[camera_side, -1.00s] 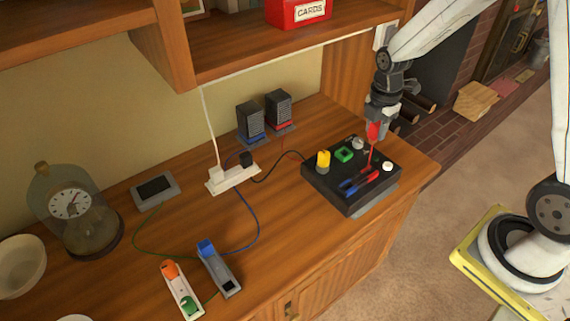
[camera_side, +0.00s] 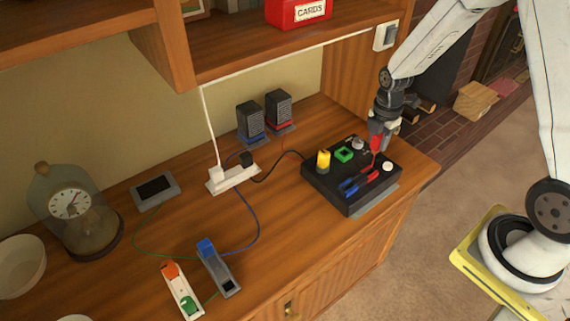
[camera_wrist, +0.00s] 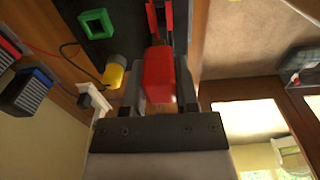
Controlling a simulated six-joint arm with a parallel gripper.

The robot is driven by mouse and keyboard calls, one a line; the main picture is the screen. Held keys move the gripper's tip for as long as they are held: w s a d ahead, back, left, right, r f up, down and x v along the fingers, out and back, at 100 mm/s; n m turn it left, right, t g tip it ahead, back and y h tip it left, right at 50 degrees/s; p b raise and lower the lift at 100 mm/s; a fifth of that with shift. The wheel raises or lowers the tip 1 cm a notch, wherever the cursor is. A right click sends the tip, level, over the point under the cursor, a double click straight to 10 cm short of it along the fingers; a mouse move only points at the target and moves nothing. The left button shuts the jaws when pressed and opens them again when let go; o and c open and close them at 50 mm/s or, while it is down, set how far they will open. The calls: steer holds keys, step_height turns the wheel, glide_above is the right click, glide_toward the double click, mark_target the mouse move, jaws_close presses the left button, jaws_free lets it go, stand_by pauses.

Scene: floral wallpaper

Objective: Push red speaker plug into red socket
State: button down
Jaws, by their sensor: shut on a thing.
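My gripper (camera_side: 377,128) is shut on the red plug (camera_side: 376,144), just above the back right part of the black box (camera_side: 334,195). In the wrist view, the red plug (camera_wrist: 158,80) sits between the two dark fingers of my gripper (camera_wrist: 160,92). Red and blue pieces (camera_side: 361,180) lie side by side on the front of the box. I cannot tell which part is the red socket, or whether the plug's tip touches the box. The speaker with a red base (camera_side: 279,108) stands at the back of the counter.
The box also bears a yellow knob (camera_side: 323,159), a green square (camera_side: 344,155) and white knobs close to the plug. A power strip (camera_side: 232,178), a second speaker (camera_side: 250,120), two switch blocks and a glass-domed clock (camera_side: 72,212) stand to the left. A shelf overhangs the back.

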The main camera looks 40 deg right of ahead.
steer(key=shift+f, duration=0.15)
steer(key=shift+f, duration=2.9)
steer(key=shift+f, duration=1.4)
steer(key=shift+c, duration=1.4)
jaws_free()
steer(key=shift+r, duration=0.1)
steer(key=shift+r, duration=3.8)
steer(key=shift+a+r, duration=0.1)
